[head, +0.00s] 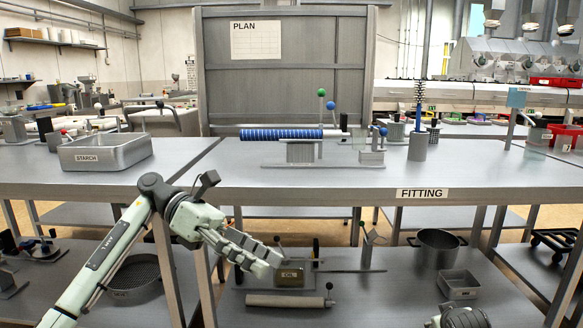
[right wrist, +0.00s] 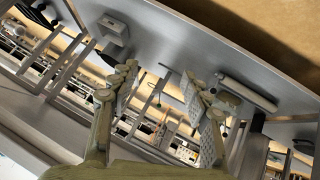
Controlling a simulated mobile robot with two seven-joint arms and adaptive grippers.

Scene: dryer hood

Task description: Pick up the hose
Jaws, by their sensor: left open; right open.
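The hose (head: 282,134) is a blue ribbed tube lying level across a metal fixture (head: 303,152) on the table marked FITTING. My left gripper (head: 262,262) is open and empty, in front of the table's front edge and below the hose. My right gripper (right wrist: 160,80) is open in the right wrist view, with nothing between its fingers. In the head view only a part of my right arm shows at the bottom edge. I cannot make out the hose in the right wrist view.
A STARCH tray (head: 106,151) stands on the left table. A grey cylinder with a blue rod and coil (head: 418,145) stands right of the fixture. A pot (head: 437,248) is on the lower shelf. The tabletop in front of the fixture is clear.

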